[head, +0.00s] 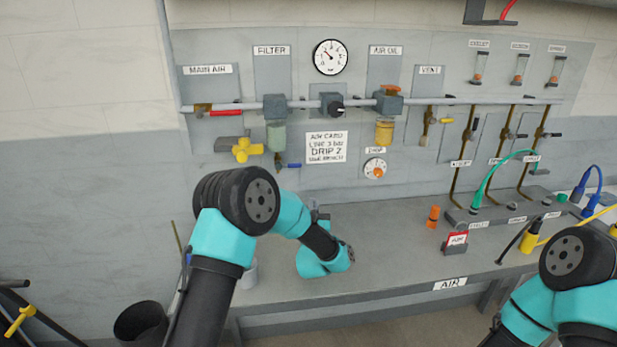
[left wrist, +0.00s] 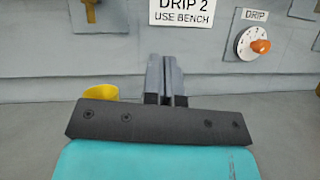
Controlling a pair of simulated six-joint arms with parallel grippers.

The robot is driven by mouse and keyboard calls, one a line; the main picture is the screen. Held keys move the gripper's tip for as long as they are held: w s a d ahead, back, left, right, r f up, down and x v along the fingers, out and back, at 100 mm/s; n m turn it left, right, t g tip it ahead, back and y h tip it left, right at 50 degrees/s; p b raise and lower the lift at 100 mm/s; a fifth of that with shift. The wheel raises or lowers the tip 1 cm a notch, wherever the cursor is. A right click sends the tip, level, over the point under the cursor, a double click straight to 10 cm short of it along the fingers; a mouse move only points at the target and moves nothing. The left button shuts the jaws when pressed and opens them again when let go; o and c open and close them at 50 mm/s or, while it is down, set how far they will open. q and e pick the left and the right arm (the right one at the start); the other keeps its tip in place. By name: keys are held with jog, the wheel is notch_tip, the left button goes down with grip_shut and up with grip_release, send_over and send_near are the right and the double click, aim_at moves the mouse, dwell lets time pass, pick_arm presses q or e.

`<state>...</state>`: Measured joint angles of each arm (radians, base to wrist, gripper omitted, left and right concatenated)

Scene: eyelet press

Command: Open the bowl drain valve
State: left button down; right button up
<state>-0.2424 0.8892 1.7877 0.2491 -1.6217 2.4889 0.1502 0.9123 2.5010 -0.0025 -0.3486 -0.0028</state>
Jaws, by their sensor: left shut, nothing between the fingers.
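The filter's bowl (head: 276,135) hangs under the filter head on the wall panel in the head view. Below it is a small drain valve with a blue lever (head: 289,165) that points right, roughly level. My left gripper is low in front of the panel, below and right of that lever and apart from it; in the head view the arm mostly hides it. In the left wrist view my left gripper (left wrist: 164,60) is shut and empty, its fingers toward the panel below the drip sign. The drain valve is not clearly in that view. My right gripper is out of view.
A red main air lever (head: 226,113) and a yellow knob (head: 242,149) are left of the bowl. The drip dial (head: 375,169) is to the right. A white container (head: 248,274) is partly behind my left arm.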

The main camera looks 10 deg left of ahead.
aim_at(289, 166)
pick_arm(q)
jog(key=shift+a+r+n+t+y, duration=0.1)
jog(key=shift+a+n+t+y, duration=0.05)
jog(key=shift+a+n+y, duration=0.6)
jog(key=shift+a+r+n+t+y, duration=0.15)
jog(key=shift+a+n+y, duration=0.3)
jog(key=shift+n+y, duration=0.5)
jog(key=shift+f, duration=0.1)
jog(key=x, duration=1)
